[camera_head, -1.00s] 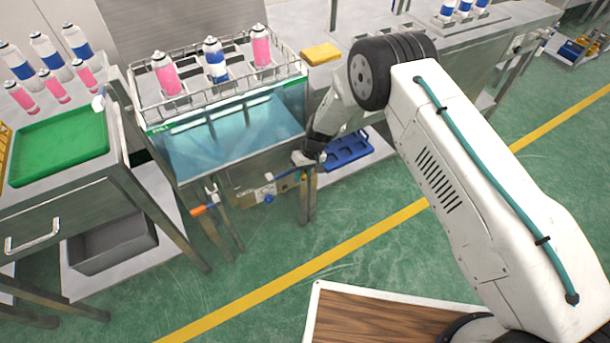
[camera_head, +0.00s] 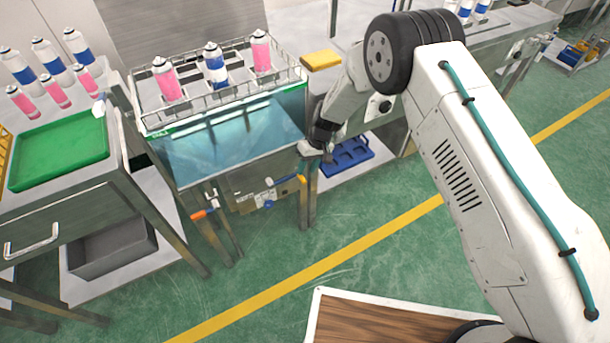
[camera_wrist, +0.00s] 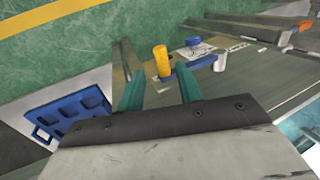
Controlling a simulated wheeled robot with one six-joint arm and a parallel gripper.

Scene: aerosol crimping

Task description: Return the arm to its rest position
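My gripper (camera_head: 312,149) is small and partly hidden by my wrist in the head view, just beside the lower right edge of the water tank (camera_head: 235,140). In the wrist view its two teal fingers (camera_wrist: 160,88) stand apart with nothing held between them. Beyond the fingertips is a pipe fitting with a yellow handle (camera_wrist: 161,60) and a blue lever (camera_wrist: 196,63). This fitting also shows below the tank in the head view (camera_head: 268,190). My arm is bent, with its elbow high at the right.
A wire rack (camera_head: 190,121) with three cans tops the tank. A green tray (camera_head: 60,152) and more cans are on the left bench. A yellow block (camera_head: 321,60) lies right of the rack. A blue tray (camera_head: 347,158) sits on a low shelf.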

